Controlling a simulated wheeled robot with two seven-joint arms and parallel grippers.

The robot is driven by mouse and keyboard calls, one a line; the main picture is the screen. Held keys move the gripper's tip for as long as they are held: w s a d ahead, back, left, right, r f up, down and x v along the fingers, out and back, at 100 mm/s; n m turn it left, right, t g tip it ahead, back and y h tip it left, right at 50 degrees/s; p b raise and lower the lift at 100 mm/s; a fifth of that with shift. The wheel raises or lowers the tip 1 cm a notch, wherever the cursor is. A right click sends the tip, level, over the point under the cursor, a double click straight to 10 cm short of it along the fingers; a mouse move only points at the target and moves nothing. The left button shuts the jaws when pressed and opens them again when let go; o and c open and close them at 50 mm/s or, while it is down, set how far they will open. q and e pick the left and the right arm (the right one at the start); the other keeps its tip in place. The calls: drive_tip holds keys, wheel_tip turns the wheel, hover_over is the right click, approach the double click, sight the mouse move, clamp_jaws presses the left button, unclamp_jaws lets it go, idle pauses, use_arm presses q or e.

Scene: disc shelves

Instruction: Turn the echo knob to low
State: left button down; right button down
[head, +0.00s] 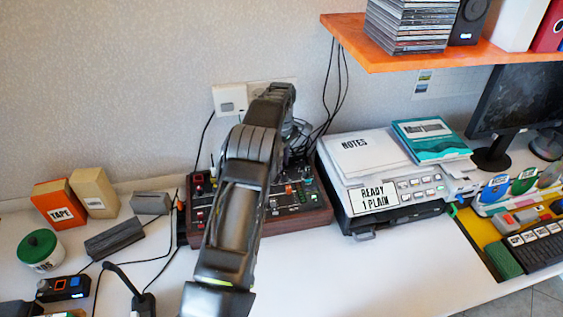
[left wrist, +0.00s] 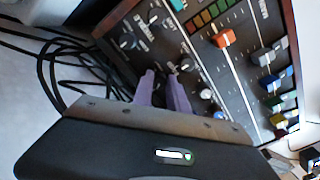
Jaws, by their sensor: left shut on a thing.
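The mixer (head: 300,222) is a dark panel in a brown frame on the white desk, largely covered by my left arm in the head view. In the left wrist view the mixer panel (left wrist: 226,70) fills the upper right, with sliders and several small round knobs. My left gripper (left wrist: 162,78) has its purple fingers down at the panel, shut on a small knob that they mostly hide. Nearby knobs (left wrist: 128,42) with pale marks stand free. My right gripper is out of view.
A printer (head: 365,175) stands right of the mixer, below an orange shelf (head: 440,55). To the left are a tape box (head: 60,204), a green-lidded pot (head: 40,251) and loose cables. The desk in front of the printer is clear.

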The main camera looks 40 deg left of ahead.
use_arm(q)
drive_tip(key=c, duration=1.3)
unclamp_jaws()
drive_tip(key=shift+r, duration=0.1)
drive_tip(key=shift+w, duration=0.1)
